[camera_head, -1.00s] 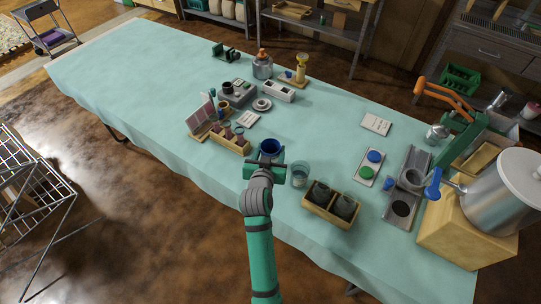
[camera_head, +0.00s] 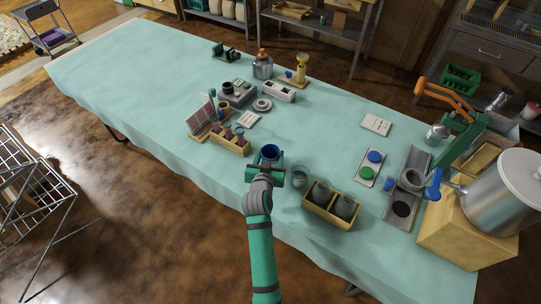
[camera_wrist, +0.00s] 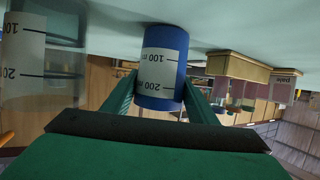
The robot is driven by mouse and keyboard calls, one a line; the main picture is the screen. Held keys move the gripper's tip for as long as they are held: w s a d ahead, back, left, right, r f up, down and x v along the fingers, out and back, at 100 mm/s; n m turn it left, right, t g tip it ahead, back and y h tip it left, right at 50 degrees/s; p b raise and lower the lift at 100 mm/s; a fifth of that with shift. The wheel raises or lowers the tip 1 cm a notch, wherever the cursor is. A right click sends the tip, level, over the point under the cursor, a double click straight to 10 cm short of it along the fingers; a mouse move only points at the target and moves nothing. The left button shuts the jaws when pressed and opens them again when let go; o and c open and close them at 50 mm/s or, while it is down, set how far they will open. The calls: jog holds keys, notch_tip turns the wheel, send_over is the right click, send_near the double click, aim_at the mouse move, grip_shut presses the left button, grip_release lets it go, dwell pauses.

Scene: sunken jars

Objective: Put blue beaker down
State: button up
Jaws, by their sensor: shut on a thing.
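The blue beaker (camera_head: 270,153) is upright in my gripper (camera_head: 269,168) over the near edge of the table. In the wrist view, which is upside down, the blue beaker (camera_wrist: 165,45) shows a white scale label with black marks. The two green fingers of my gripper (camera_wrist: 160,95) are shut on its sides. The beaker's base is at or very close to the cloth; I cannot tell whether it touches.
A clear beaker (camera_head: 300,176) stands close to the right, and it also shows large in the wrist view (camera_wrist: 22,60). A wooden box with dark jars (camera_head: 331,206) is further right. A wooden rack with vials (camera_head: 230,143) is to the left. The cloth (camera_head: 315,135) behind is clear.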

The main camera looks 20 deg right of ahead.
jog(key=o, duration=1.2)
jog(key=shift+o, duration=0.2)
jog(key=shift+r, duration=0.15)
jog(key=v, duration=1.2)
jog(key=s+a+f+n+t+y, duration=0.1)
jog(key=s+a+f+n+y, duration=0.15)
jog(key=s+a, duration=0.4)
jog(key=s+a+f+n+t+y, duration=0.15)
jog(key=s+a+f, duration=0.25)
jog(key=s, duration=0.6)
jog(key=s+a+r+y, duration=0.1)
jog(key=s+a+r, duration=0.1)
jog(key=s, duration=0.7)
jog(key=s+a+r+n+y, duration=0.1)
jog(key=s+a+r, duration=0.1)
jog(key=s+r, duration=0.3)
jog(key=s, duration=0.4)
jog(key=shift+s+r+n+y, duration=0.2)
jog(key=shift+s+n+y, duration=0.1)
jog(key=shift+s, duration=0.1)
